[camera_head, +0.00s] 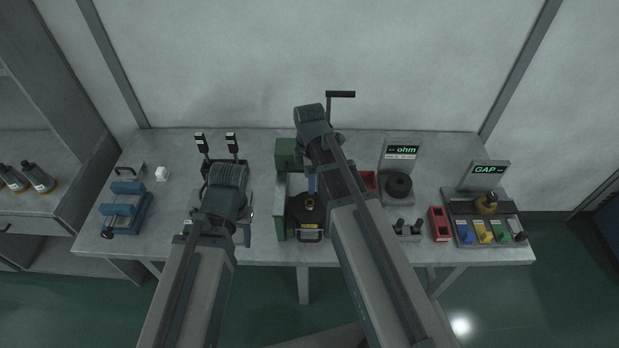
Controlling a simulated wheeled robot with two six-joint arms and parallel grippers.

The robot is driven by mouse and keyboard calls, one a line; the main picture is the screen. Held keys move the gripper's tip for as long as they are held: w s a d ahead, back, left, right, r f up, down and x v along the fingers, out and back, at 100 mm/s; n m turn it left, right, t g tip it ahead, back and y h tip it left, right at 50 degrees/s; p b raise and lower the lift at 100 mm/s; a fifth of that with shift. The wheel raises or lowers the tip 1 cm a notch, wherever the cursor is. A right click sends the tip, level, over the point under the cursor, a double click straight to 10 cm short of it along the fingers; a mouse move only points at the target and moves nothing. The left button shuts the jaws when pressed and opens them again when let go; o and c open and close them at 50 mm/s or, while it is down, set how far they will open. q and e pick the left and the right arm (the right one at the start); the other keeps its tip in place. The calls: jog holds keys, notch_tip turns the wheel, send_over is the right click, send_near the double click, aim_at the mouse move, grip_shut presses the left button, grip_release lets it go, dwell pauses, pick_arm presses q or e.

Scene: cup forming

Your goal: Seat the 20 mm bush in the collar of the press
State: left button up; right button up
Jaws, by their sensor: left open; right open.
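The press is a green-framed machine (281,215) at the middle of the bench, with a crank handle (341,94) on top. A black round part (320,216) sits low in it, with a small brass-coloured ring (309,203) at its middle. I cannot tell whether this ring is the bush, the collar or both. My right gripper (311,188) is open just above the ring, and my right arm hides much of the press. My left gripper (247,236) is open, low over the bench left of the press, partly hidden by its own wrist.
An ohm meter display (400,152), a black ring-shaped part (398,187), a red bin (440,224) and a GAP gauge station (484,177) stand right.

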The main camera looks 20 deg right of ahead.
pick_arm(q)
jog(key=shift+r+p, duration=0.3)
jog(key=shift+r, duration=0.4)
pick_arm(e)
jog(key=s+a+r+m+h, duration=0.1)
jog(key=s+a+m, duration=0.9)
jog(key=s+m, duration=0.3)
jog(key=shift+s+a+r, duration=0.2)
jog(key=shift+s+r, duration=0.05)
jog(key=shift+s, duration=0.4)
pick_arm(q)
notch_tip(320, 180, down, 5)
jog(key=b, duration=0.5)
pick_arm(e)
notch_tip(320, 180, down, 5)
jog(key=shift+f, duration=0.1)
